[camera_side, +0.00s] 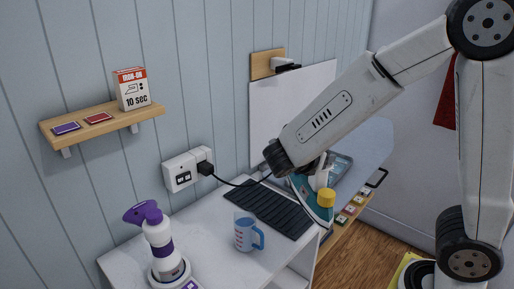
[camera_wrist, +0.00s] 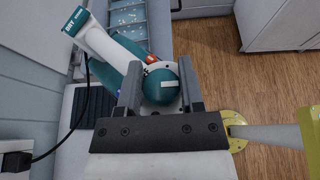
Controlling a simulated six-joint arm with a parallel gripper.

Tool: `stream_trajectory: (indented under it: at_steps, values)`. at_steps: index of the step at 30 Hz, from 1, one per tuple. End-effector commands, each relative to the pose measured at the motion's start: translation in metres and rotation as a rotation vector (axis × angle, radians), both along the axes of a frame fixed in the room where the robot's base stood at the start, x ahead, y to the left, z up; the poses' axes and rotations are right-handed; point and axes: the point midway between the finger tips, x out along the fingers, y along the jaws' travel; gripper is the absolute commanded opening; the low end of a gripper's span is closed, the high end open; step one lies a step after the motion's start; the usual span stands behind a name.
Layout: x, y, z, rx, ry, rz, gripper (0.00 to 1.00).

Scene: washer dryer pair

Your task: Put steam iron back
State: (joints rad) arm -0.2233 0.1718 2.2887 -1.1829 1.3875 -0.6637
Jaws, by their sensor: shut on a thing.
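In the side view my arm hides the fingers and the iron's upper part. I cannot tell whether the iron touches anything below. The mat also shows in the wrist view (camera_wrist: 91,103).
A black cord (camera_side: 230,183) runs from the wall socket (camera_side: 182,171) over the counter (camera_side: 205,226). A blue measuring cup (camera_side: 244,233) and a purple-white spray bottle (camera_side: 158,240) stand in front. A wall shelf (camera_side: 104,128) holds a box (camera_side: 132,89). Wooden floor (camera_side: 368,234) lies right.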

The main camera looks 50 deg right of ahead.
Motion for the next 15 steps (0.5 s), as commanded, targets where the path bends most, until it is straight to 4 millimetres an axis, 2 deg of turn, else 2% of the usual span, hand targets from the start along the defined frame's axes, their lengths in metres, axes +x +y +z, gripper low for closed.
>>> stream_trajectory:
  at_steps: [6, 15]
  values:
    - [0.0120, 0.0007, 0.0122, -0.002, -0.007, 0.105, 0.00]
    - [0.0140, 0.0005, 0.0138, -0.003, -0.007, 0.130, 0.00]
